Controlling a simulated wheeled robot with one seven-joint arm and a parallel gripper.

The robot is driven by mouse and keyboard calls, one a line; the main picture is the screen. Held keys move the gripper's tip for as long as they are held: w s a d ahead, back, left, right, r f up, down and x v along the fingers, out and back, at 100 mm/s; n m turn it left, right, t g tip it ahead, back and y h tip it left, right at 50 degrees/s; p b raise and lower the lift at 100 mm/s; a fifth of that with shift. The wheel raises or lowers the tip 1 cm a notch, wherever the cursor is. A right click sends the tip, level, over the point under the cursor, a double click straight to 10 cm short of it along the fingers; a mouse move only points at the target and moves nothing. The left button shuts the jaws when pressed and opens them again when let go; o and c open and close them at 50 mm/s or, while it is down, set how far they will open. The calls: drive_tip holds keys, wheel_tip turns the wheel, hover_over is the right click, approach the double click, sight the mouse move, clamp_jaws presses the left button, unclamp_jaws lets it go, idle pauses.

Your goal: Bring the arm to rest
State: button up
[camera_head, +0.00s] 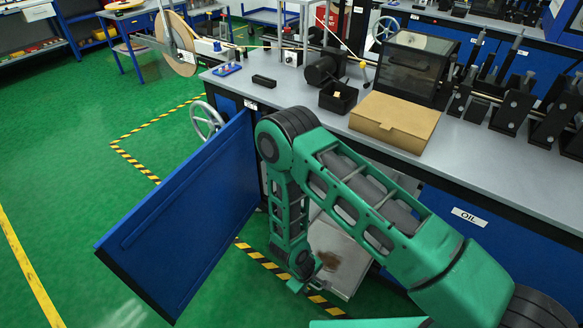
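My green arm (372,205) rises from the lower right to a dark elbow joint and bends down in front of the bench. Its lower link (287,212) hangs between the open blue cabinet door (185,218) and the bench front. My gripper (300,282) is at the low end of this link, small and partly hidden, so its fingers cannot be made out. Just right of it is a pale metal panel or tray (345,262) with a brown stain, partly behind the arm. I cannot tell whether they touch.
A handwheel (207,119) sticks out by the door. Green floor (65,165) at left is open, with striped tape.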

drive_tip(key=w+d+r+m, duration=0.1)
drive_tip(key=w+d+r, duration=0.25)
drive_tip(key=r, duration=0.25)
drive_tip(key=w+d+r+m+h, duration=0.1)
drive_tip(key=w+d+r, duration=0.25)
drive_tip(key=r, duration=0.25)
drive_tip(key=w+d+r+m, duration=0.2)
drive_tip(key=w+r, duration=0.2)
drive_tip(key=r, duration=0.3)
drive_tip(key=d+r+m+g, duration=0.1)
drive_tip(key=d+r+m, duration=0.2)
drive_tip(key=d+r, duration=1.05)
drive_tip(key=s+d+r+m+g+y, duration=0.1)
drive_tip(key=s+d+r+m, duration=0.2)
drive_tip(key=s+d+r, duration=0.45)
drive_tip(key=s+d+r+m, duration=0.3)
drive_tip(key=s+d+r, duration=0.2)
drive_tip(key=s+r, duration=0.6)
drive_tip(key=s+r+m+y, duration=0.2)
drive_tip(key=s+r, duration=0.4)
drive_tip(key=s, duration=0.3)
drive_tip(key=shift+m, duration=0.3)
drive_tip(key=shift+a+r, duration=0.1)
